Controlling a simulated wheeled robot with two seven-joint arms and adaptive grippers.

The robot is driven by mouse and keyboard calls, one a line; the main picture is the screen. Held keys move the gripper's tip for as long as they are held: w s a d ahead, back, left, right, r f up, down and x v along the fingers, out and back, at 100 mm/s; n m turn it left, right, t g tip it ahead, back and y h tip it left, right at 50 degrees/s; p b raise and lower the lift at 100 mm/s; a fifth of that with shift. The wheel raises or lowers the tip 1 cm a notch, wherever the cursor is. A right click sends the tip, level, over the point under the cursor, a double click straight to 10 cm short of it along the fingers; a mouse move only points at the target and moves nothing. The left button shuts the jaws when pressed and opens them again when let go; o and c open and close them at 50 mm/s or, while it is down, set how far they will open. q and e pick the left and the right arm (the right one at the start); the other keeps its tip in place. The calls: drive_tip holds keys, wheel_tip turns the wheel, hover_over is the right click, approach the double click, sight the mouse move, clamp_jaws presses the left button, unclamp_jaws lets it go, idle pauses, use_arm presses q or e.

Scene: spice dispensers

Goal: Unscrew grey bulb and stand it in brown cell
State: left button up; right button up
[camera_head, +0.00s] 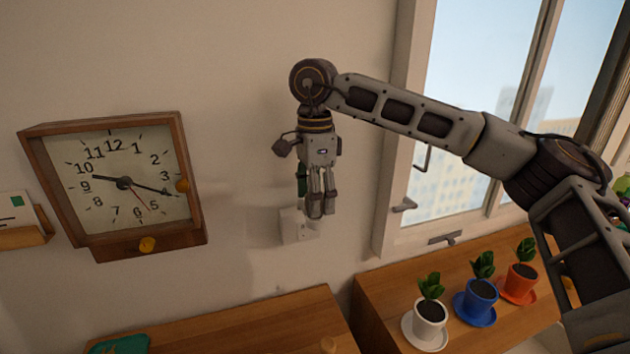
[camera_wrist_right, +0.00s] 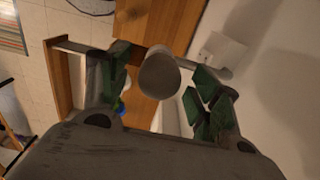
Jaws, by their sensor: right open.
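My right gripper (camera_head: 317,203) points down in front of the wall, just by a white wall fixture (camera_head: 296,228). In the right wrist view its green-padded fingers are open. A pale grey rounded thing (camera_wrist_right: 159,74), which looks like the grey bulb, sits between the fingers, and gaps show on both sides. In the head view the fingers hide most of it. I cannot pick out a brown cell in either view. My left gripper is not in view.
A wooden clock (camera_head: 122,184) hangs on the wall at left. A wooden surface (camera_head: 240,325) lies below the gripper, with a teal thing (camera_head: 120,345) at its left. White (camera_head: 429,318), blue (camera_head: 478,299) and orange (camera_head: 520,280) plant pots stand at right under the window.

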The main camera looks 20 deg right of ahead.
drive_tip(key=shift+f, duration=1)
drive_tip(key=shift+c, duration=0.9)
drive_tip(key=c, duration=0.9)
drive_tip(key=shift+o, duration=1.2)
drive_tip(key=c, duration=0.3)
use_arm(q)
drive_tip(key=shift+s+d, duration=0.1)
